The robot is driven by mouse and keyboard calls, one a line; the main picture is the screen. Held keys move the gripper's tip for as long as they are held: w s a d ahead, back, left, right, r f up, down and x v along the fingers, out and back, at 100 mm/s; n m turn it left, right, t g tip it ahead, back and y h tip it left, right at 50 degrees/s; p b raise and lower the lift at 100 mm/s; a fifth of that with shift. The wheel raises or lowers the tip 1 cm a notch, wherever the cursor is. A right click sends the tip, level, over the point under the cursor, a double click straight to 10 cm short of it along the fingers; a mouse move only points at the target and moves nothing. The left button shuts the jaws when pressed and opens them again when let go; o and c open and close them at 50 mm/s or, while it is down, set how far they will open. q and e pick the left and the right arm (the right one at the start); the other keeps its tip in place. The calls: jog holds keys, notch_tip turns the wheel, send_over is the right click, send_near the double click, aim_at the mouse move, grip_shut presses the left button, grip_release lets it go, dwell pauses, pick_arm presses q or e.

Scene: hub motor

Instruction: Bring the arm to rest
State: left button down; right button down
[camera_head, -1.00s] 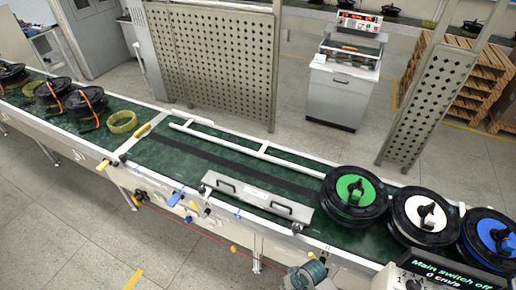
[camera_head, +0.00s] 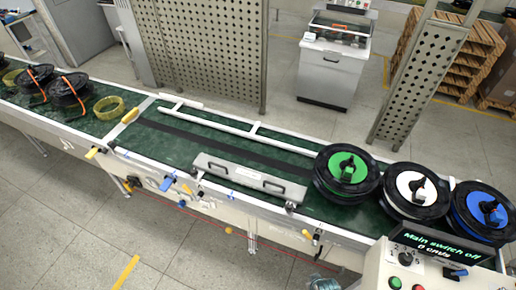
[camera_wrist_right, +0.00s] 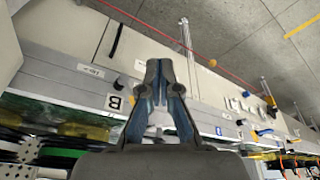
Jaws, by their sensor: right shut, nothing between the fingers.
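My right gripper (camera_wrist_right: 163,72) shows in the wrist view with its blue-grey fingers shut and nothing between them. It is in free air in front of the side panel (camera_wrist_right: 75,80) of the conveyor, which appears upside down there. In the head view, a small teal and grey shape (camera_head: 323,283) shows at the bottom edge, below the conveyor's front side. It may be part of my right gripper, but it is mostly cut off. My left gripper is not in view.
Reels with green (camera_head: 347,168), white (camera_head: 411,189) and blue (camera_head: 484,208) hubs stand on the belt at right. A control box (camera_head: 425,262) reads "Main switch off". A metal plate with handles (camera_head: 252,178) lies mid-belt. Black reels and a yellow ring (camera_head: 109,108) are at left.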

jog(key=s+f+g+b, duration=0.1)
jog(key=s+f+b, duration=0.15)
jog(key=f, duration=0.95)
jog(key=s+f+b, duration=0.2)
jog(key=s+f, duration=0.1)
jog(key=f, duration=1)
jog(key=s+d+f+g+b, duration=0.1)
jog(key=s+d+f+b, duration=0.2)
jog(key=s+f, duration=1.2)
jog(key=shift+s+d+f, duration=0.25)
jog(key=shift+s+f, duration=0.05)
jog(key=shift+f, duration=0.25)
